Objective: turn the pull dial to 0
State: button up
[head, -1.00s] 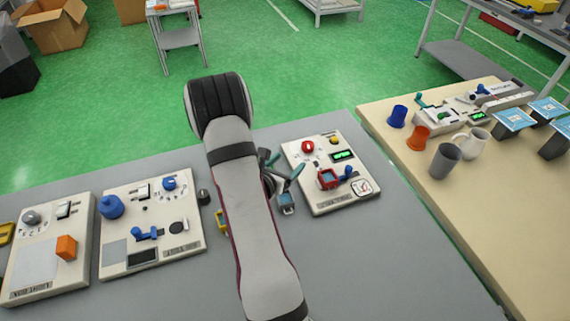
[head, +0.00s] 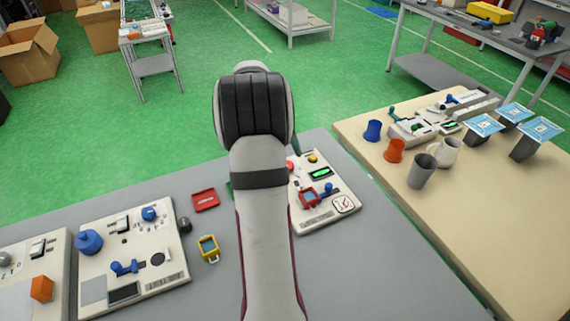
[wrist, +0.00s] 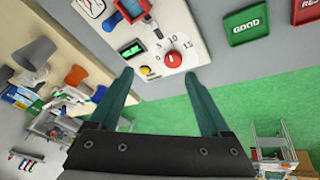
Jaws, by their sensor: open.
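The pull dial, which I take to be the red knob (wrist: 173,58) ringed with numbers such as 5, 10 and 15, sits on a pale panel (wrist: 195,25). Its exact setting is too small to read. In the head view only a sliver of the red dial (head: 290,166) shows beside my arm. My gripper (wrist: 159,74) is open, with its two teal fingers apart and nothing between them. In the wrist view the dial appears just beyond the fingertips, between them and closer to the right one. In the head view my arm hides most of the gripper.
A yellow button (wrist: 145,70) and green display (wrist: 131,48) are close by the dial. A red-framed fixture (head: 309,197) and blue lever (head: 327,188) share the panel. A green GOOD tray (wrist: 252,25), red tray (head: 205,200) and yellow watch-like item (head: 209,248) lie nearby.

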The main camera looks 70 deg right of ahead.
jog(key=d+f, duration=0.2)
jog(key=f, duration=0.2)
jog(key=w+d+f+m+t, duration=0.1)
jog(key=d+f, duration=0.2)
jog(key=f, duration=0.1)
jog(key=d+f+m, duration=0.1)
jog(key=d+f, duration=0.1)
jog(key=f, duration=0.2)
jog(key=shift+w+d+f, duration=0.2)
jog(key=shift+w+f, duration=0.05)
jog(key=shift+f, duration=0.05)
jog(key=shift+c, duration=0.3)
grip_shut()
